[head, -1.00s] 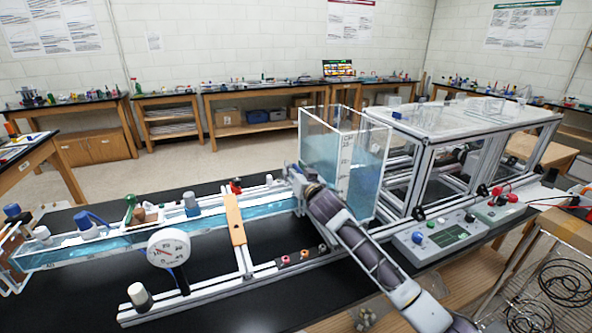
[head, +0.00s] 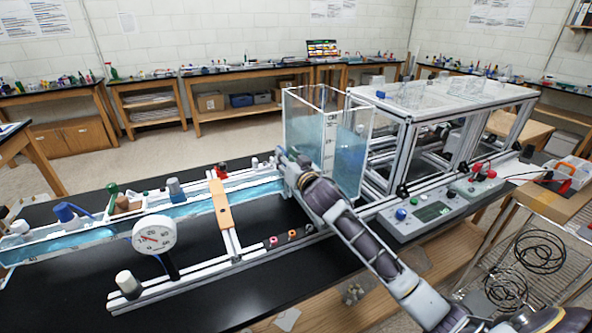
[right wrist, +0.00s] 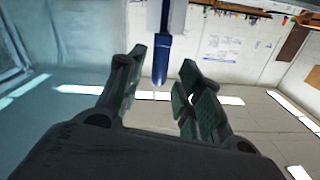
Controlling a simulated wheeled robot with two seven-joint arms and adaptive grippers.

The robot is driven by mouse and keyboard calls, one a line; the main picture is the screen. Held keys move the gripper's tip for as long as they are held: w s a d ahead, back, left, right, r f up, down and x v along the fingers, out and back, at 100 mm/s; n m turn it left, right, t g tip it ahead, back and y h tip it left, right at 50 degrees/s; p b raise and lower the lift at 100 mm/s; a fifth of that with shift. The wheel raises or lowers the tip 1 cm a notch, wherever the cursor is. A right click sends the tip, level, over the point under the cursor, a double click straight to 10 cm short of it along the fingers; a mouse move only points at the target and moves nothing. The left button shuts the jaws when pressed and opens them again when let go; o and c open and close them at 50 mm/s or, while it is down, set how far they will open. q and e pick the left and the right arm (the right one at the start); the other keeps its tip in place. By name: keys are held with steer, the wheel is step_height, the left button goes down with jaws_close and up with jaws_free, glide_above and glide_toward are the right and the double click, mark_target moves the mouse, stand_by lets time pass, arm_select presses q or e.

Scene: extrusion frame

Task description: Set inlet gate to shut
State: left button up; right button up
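The clear inlet tank (head: 357,140) with blue water stands at the upstream end of the long flume (head: 195,208). My right gripper (head: 283,160) is at the tank's left wall, by the flume mouth; its fingers are hard to make out there. In the right wrist view my right gripper (right wrist: 163,72) is open, its two padded fingers apart. A dark blue handle (right wrist: 161,62) on a pale upright bar shows in the gap between the fingertips, with space on both sides. Which part is the inlet gate cannot be told for sure. My left gripper is not in view.
A white dial gauge (head: 154,236) and an orange crosspiece (head: 221,204) stand along the flume. A control box (head: 428,212) with knobs lies right of my right forearm. An aluminium frame (head: 405,160) stands behind it.

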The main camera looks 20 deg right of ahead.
steer(key=s, duration=0.7)
steer(key=shift+s, duration=0.15)
stand_by(0.3)
arm_select(q)
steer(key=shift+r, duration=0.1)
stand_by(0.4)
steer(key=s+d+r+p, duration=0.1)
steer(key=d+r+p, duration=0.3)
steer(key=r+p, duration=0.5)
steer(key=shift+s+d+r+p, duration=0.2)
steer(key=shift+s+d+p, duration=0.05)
steer(key=shift+p, duration=0.05)
arm_select(e)
step_height(320, 180, up, 10)
steer(key=shift+f, duration=0.2)
